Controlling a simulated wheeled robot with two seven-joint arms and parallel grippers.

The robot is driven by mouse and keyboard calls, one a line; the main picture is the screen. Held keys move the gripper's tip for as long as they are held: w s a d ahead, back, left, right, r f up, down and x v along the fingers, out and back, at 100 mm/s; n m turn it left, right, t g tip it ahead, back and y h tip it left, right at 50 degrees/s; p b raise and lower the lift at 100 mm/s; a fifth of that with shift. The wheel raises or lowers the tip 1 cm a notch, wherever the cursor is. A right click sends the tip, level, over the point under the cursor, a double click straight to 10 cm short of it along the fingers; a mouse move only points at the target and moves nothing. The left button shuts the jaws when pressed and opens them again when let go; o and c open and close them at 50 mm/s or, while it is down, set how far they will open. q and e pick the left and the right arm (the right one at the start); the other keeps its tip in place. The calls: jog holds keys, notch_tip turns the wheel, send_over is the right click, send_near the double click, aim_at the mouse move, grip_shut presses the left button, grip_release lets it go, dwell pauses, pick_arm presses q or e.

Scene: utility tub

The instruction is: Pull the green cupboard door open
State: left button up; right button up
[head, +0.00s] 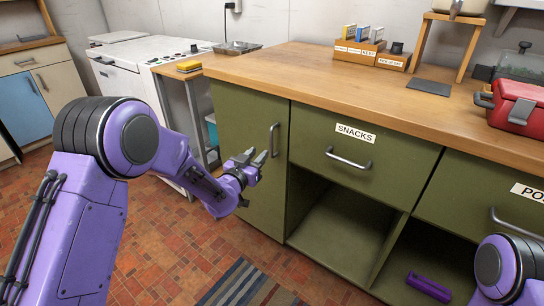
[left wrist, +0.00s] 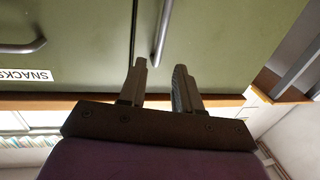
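The green cupboard door (head: 240,125) is at the left end of the green counter unit and appears closed. Its upright grey bar handle (head: 274,140) is near the door's right edge. The handle (left wrist: 162,30) also shows in the left wrist view, its near end lined up between my fingertips. My left gripper (head: 253,162) is in front of the door, just left of and below the handle. In the left wrist view its fingers (left wrist: 160,85) are apart with nothing between them; whether they touch the handle is hard to tell. My right gripper is out of view.
Right of the door are the SNACKS drawer (head: 345,150) with its own bar handle and an open compartment (head: 340,225) below. A red box (head: 518,105) stands on the wooden countertop (head: 340,85). A striped rug (head: 245,285) lies on the tiled floor in front.

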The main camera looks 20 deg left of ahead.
aim_at(271, 137)
pick_arm(q)
jog(key=w, duration=0.3)
jog(key=w+d, duration=0.1)
jog(key=w, duration=0.6)
jog(key=shift+w+d+r, duration=0.25)
jog(key=shift+w+r, duration=0.1)
jog(key=shift+r, duration=0.05)
grip_shut()
